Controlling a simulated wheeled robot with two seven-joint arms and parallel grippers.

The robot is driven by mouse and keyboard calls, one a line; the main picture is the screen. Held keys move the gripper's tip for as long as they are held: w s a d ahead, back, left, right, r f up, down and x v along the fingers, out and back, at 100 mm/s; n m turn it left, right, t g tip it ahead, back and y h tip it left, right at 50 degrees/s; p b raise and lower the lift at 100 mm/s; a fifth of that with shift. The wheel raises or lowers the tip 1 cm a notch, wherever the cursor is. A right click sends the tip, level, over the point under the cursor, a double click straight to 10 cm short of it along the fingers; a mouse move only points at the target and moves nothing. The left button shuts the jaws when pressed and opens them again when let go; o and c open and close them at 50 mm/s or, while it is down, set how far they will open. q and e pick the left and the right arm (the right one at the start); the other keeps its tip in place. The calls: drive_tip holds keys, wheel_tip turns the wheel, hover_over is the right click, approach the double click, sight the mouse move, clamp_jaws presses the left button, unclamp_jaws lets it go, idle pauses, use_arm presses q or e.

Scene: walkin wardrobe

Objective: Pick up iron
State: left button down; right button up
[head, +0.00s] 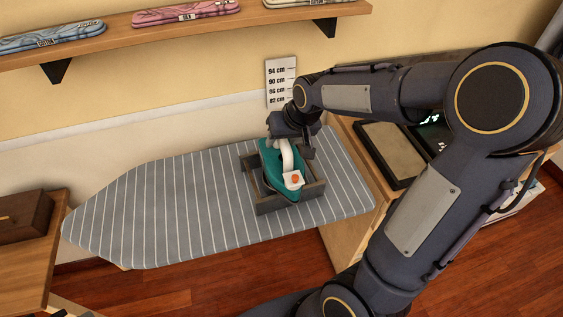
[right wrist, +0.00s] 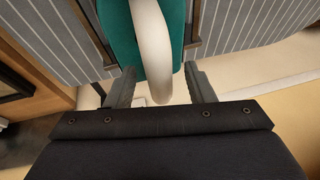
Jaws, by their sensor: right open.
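The iron (head: 272,172) is teal with a white handle and an orange dot on a white part. It sits in a grey tray-like holder (head: 270,206) on the striped ironing board (head: 150,205). My right gripper (head: 292,137) is at the iron's far end. In the right wrist view the iron's white handle (right wrist: 152,50) runs between the two open fingers of my right gripper (right wrist: 161,88), with a gap on both sides. The teal body (right wrist: 118,35) lies beyond the handle. My left gripper is not in view.
A wooden cabinet with a framed tray (head: 394,152) stands right of the board. A wooden box (head: 22,215) sits on a surface at the left. A wall shelf (head: 190,33) holds several folded items. A height chart (head: 281,83) is on the wall behind.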

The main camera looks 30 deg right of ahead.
drive_tip(key=shift+w+f, duration=0.2)
drive_tip(key=shift+f, duration=0.25)
drive_tip(key=shift+c, duration=0.2)
drive_tip(key=c, duration=1)
drive_tip(key=shift+r, duration=0.1)
clamp_jaws()
drive_tip(key=shift+r, duration=0.15)
